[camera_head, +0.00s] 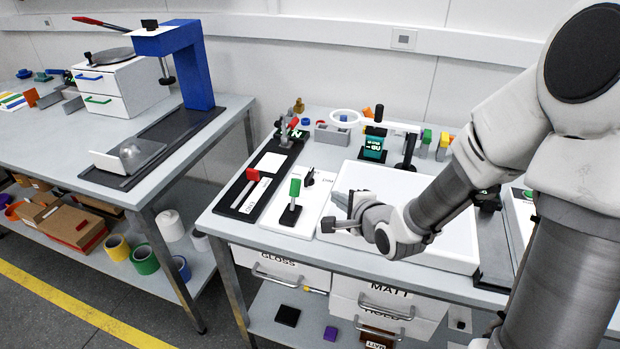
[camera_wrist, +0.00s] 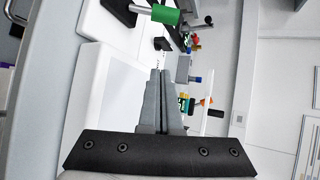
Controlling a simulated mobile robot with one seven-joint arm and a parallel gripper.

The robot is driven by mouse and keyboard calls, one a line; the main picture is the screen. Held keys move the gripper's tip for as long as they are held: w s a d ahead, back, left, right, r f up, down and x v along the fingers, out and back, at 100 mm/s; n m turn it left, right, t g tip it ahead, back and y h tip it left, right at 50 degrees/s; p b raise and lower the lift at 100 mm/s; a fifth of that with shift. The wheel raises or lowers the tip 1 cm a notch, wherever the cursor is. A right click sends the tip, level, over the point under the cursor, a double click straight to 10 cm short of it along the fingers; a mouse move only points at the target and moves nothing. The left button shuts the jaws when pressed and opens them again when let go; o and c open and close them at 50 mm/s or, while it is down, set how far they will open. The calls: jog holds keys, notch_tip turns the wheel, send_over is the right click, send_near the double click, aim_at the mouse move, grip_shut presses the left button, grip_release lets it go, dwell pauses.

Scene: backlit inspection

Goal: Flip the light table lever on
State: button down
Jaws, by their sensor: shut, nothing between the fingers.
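A lever with a green handle (camera_head: 295,187) stands roughly upright from a black base on a white plate (camera_head: 283,222) at the table's left side. The green handle also shows at the top of the wrist view (camera_wrist: 165,14). A small black knob (camera_head: 309,177) sits behind it on the same plate, by a label too small to read. The white light table panel (camera_head: 440,252) lies to the right. My gripper (camera_head: 328,226) is shut and empty, over the panel's left edge, right of and apart from the green lever. In the wrist view its fingers (camera_wrist: 157,76) are together.
A red-handled lever (camera_head: 252,175) on a black plate stands further left. Labelled drawers (camera_head: 280,270) are under the front edge. A second bench (camera_head: 60,130) stands left across a gap.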

aim_at(294, 195)
jog(key=shift+w+a+f+m, duration=0.15)
jog(key=shift+f+m, duration=0.25)
jog(key=shift+m, duration=0.2)
jog(key=shift+w+a+f, duration=0.1)
jog(key=shift+w+f, duration=0.1)
jog(key=shift+w, duration=0.15)
jog(key=b+x, duration=0.2)
jog(key=x, duration=0.7)
jog(key=shift+w+a+f, duration=0.1)
jog(key=shift+w+a, duration=0.15)
jog(key=shift+s+a+r, duration=0.85)
jog(key=shift+s+a, duration=0.05)
jog(key=shift+a, duration=0.1)
jog(key=shift+s+a+r, duration=0.2)
jog(key=shift+s+a, duration=0.05)
jog(key=shift+a, duration=0.15)
jog(key=shift+f+b, duration=0.1)
jog(key=shift+b, duration=0.45)
jog(key=shift+s+t, duration=0.1)
jog(key=shift+t, duration=0.2)
